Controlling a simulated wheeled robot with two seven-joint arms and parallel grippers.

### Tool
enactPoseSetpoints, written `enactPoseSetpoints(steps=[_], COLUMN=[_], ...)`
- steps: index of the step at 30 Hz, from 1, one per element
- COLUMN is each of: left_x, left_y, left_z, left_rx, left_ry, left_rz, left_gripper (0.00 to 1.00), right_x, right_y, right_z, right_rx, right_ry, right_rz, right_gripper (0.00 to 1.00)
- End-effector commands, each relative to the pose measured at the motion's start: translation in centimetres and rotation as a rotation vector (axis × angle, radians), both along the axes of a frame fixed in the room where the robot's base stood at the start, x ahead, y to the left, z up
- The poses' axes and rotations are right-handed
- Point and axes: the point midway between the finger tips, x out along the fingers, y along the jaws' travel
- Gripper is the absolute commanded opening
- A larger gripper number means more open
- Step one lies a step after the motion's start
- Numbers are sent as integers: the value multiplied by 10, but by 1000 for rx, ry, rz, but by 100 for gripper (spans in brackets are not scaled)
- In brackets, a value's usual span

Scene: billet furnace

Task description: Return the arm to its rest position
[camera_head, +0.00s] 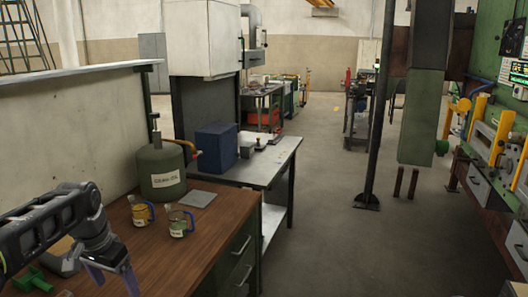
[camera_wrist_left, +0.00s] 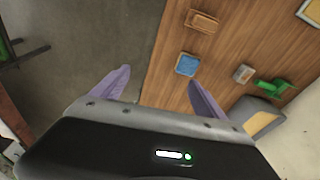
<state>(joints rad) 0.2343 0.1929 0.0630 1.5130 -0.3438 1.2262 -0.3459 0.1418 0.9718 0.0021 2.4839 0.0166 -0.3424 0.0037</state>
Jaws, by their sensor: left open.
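My left arm comes in from the lower left in the head view, over the near end of the brown wooden desk (camera_head: 170,262). My left gripper (camera_head: 108,278) points downward there, its purple fingers spread apart. In the left wrist view the same gripper (camera_wrist_left: 158,77) is open with nothing between its fingers. The desk edge runs between the fingertips, with grey floor on one side and wood on the other. My right gripper is in neither view.
A green object (camera_head: 35,280) lies near my arm. A blue box (camera_head: 216,147) sits on the bench behind. The aisle floor (camera_head: 325,215) is clear.

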Motion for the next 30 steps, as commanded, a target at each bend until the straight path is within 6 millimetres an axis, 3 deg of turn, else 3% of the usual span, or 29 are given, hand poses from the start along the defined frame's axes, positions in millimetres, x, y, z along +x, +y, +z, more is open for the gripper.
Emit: enactPoseSetpoints(steps=[5, 8, 13, 17, 20, 23, 27, 30], left_x=[27, 43, 63, 58, 35, -4, -79, -139], left_y=[-14, -29, -71, -122, -163, -199, -241, -264], left_z=[-16, -39, -108, -194, -264, -329, -406, -448], left_rx=[-32, -67, -155, -251, -321, -372, -408, -412], left_ry=[-112, -170, -247, -271, -264, -230, -142, -53], left_rz=[36, 59, 108, 171, 233, 296, 364, 383], left_gripper=[83, 83, 83, 83, 83, 83, 83, 83], right_x=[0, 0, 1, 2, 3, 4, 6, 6], right_y=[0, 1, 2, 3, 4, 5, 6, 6], right_z=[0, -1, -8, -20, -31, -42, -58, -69], right_rx=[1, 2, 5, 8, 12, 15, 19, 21], right_ry=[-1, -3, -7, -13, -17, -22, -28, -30], right_rz=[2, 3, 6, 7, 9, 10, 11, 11], right_gripper=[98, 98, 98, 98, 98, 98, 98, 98])
